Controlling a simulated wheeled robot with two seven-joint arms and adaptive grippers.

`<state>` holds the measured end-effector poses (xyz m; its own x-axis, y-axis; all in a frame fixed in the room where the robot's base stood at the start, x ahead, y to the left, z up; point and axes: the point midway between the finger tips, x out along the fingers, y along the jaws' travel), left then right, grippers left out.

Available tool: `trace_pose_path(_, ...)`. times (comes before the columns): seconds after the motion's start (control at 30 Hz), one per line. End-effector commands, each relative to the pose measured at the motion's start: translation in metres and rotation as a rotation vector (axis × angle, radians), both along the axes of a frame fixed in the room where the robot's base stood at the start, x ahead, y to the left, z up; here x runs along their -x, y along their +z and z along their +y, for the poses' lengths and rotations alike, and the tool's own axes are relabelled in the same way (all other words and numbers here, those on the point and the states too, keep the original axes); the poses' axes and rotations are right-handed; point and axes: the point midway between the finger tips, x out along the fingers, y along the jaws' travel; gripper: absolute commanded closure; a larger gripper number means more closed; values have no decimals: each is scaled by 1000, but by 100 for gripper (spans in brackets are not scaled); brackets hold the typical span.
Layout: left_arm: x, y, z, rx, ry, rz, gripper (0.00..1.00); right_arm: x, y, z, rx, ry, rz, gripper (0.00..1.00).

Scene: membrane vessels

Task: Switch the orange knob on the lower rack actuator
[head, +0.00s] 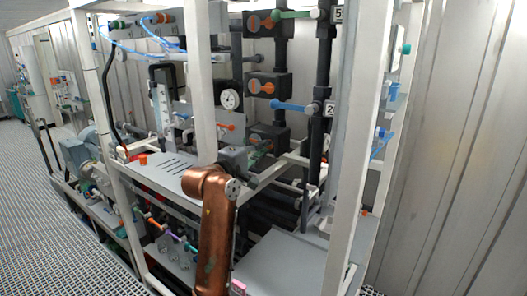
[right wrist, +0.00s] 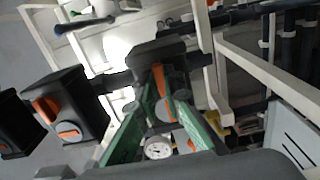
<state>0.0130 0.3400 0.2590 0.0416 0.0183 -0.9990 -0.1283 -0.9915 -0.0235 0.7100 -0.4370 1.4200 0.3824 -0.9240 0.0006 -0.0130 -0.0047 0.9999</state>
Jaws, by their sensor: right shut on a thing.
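The lower rack actuator (head: 272,136) is a dark box behind the white frame in the head view, partly hidden by my right gripper (head: 258,154). In the right wrist view, my right gripper (right wrist: 160,110) has its two green fingers on either side of the orange knob (right wrist: 158,78) on a dark actuator box (right wrist: 155,53). The fingers are closed on the knob. My copper-coloured right arm comes up from the bottom of the head view. My left gripper is out of view.
Two more dark actuators with orange knobs, the upper (head: 262,24) and the middle (head: 262,86), sit above. A white upright post (head: 201,90) stands just left of the gripper. A pressure gauge (head: 230,99) and dark pipes (head: 321,110) are close by.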

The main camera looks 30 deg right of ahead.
Motion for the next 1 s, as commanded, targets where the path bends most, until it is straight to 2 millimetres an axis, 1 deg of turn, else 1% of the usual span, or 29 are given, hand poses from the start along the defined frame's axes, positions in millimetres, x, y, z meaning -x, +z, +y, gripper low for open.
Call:
trace_pose_path(0.3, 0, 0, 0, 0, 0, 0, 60, 0, -1, 0, -4, 0, -1, 100)
trace_pose_path(0.33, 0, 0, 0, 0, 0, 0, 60, 0, -1, 0, -4, 0, -1, 91)
trace_pose_path(0.5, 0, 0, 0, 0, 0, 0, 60, 0, -1, 0, -3, 0, -1, 79)
trace_pose_path(0.6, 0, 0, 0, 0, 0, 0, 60, 0, -1, 0, -2, 0, 0, 74)
trace_pose_path(0.87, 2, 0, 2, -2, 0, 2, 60, 0, 0, 1, -1, 0, -1, 74)
trace_pose_path(1.0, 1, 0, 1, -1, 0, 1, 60, 4, -1, 12, -1, 3, -1, 74)
